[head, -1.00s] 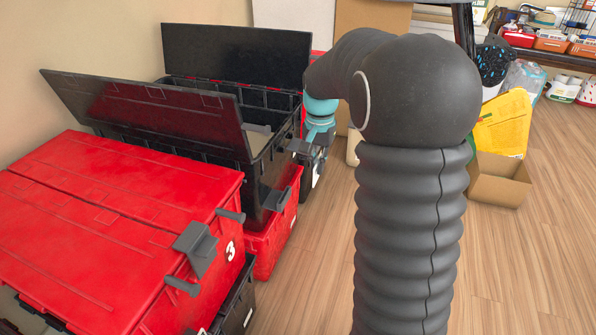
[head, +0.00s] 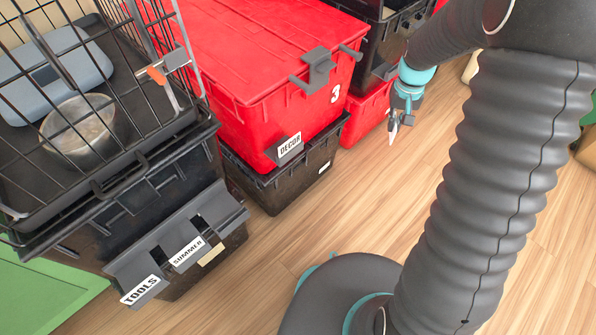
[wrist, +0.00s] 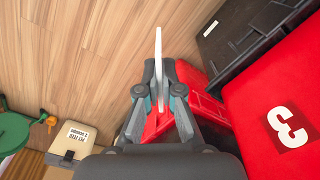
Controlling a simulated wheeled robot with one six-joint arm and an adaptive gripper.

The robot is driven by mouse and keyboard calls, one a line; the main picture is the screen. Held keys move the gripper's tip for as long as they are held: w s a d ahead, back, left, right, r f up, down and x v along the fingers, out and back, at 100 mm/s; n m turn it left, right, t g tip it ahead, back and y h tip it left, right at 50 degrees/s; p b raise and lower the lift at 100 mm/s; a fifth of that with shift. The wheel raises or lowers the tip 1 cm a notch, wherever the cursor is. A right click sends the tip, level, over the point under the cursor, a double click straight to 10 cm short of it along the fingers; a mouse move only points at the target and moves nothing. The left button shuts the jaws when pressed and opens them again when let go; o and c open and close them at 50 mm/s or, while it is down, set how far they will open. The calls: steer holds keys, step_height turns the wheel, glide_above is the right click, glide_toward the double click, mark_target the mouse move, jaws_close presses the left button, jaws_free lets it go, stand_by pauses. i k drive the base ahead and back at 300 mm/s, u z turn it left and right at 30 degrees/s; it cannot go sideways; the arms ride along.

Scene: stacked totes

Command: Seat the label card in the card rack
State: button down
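My gripper (head: 399,112) is shut on a thin white label card (head: 393,133), which hangs from its fingertips beside the red totes. In the wrist view the card (wrist: 158,58) is edge-on between the fingertips (wrist: 159,90), so its print cannot be read. The grey card rack (head: 222,218) is on the front of the black tote stack at lower left in the head view. It holds a TOOLS card (head: 141,289) at its left and a SUMMER card (head: 187,254) in the middle. Its right part shows no card. The gripper is well to the rack's right, apart from it.
A wire cage (head: 95,185) with a metal bowl (head: 78,127) tops the left stack. A red tote (head: 230,50) bears a DECOR card (head: 290,146) and number 3. Wooden floor (head: 270,245) is open before the stacks. A PET FEED box (wrist: 75,142) shows in the wrist view.

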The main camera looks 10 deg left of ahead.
mark_target(233, 225)
steer(key=k, duration=0.9)
steer(key=z, duration=1.6)
steer(key=i, duration=1.7)
steer(key=u, duration=4.4)
